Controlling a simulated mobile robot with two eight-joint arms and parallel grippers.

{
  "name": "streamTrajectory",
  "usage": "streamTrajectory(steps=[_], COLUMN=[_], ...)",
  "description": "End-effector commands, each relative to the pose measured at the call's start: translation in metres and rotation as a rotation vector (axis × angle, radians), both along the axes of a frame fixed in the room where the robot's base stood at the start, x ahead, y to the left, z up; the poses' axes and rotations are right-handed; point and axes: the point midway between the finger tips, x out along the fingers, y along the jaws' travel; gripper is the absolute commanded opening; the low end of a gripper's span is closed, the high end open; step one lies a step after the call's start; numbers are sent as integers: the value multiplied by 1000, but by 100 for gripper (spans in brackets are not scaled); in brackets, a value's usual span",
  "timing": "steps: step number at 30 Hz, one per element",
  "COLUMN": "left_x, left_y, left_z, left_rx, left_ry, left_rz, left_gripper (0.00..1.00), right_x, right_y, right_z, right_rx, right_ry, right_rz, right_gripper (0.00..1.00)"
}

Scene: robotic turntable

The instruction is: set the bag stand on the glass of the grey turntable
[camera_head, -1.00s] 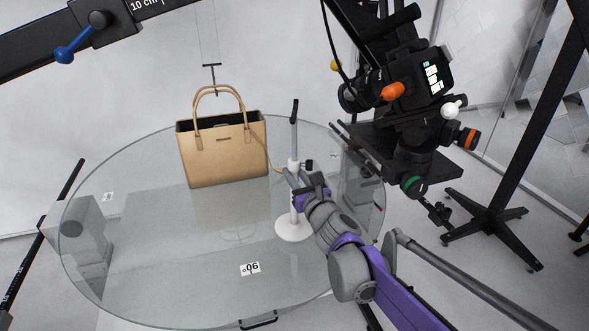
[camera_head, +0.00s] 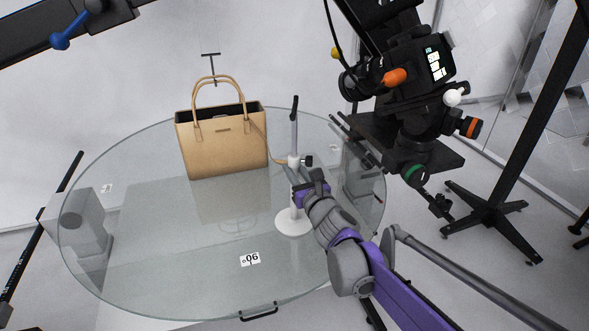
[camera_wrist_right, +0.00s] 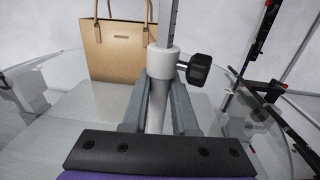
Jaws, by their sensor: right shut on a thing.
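The bag stand (camera_head: 294,221) has a round white base, an upright pole, a black side knob and a dark tip. It stands upright at the right part of the grey turntable's round glass (camera_head: 150,255). I cannot tell whether its base touches the glass. My right gripper (camera_head: 300,186) is shut on the pole just below the white collar. The right wrist view shows the grey fingers on both sides of the pole (camera_wrist_right: 156,108); the base is hidden there. A tan handbag (camera_head: 222,145) is upright on the glass, behind and left of the stand. My left gripper is out of view.
A camera rig (camera_head: 415,90) with a dark platform stands close to the right of the glass. A grey box (camera_head: 75,222) sits at the left edge. A marker label (camera_head: 250,259) lies at the front, where the glass is clear.

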Motion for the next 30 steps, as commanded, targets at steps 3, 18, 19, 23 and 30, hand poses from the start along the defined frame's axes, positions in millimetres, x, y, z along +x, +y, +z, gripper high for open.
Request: streamTrajectory(steps=[3,18,19,23,30], left_x=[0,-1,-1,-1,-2], left_y=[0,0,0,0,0], left_z=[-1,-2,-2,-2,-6], left_rx=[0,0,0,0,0], left_ry=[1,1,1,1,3], left_rz=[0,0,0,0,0], left_gripper=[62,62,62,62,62], right_x=[0,0,0,0,-19], right_y=[0,0,0,0,-8], right_z=[-3,-6,-6,-7,-7], right_rx=[0,0,0,0,0], right_ry=[0,0,0,0,1], right_rz=[1,0,0,0,-1], right_gripper=[0,62,62,62,62])
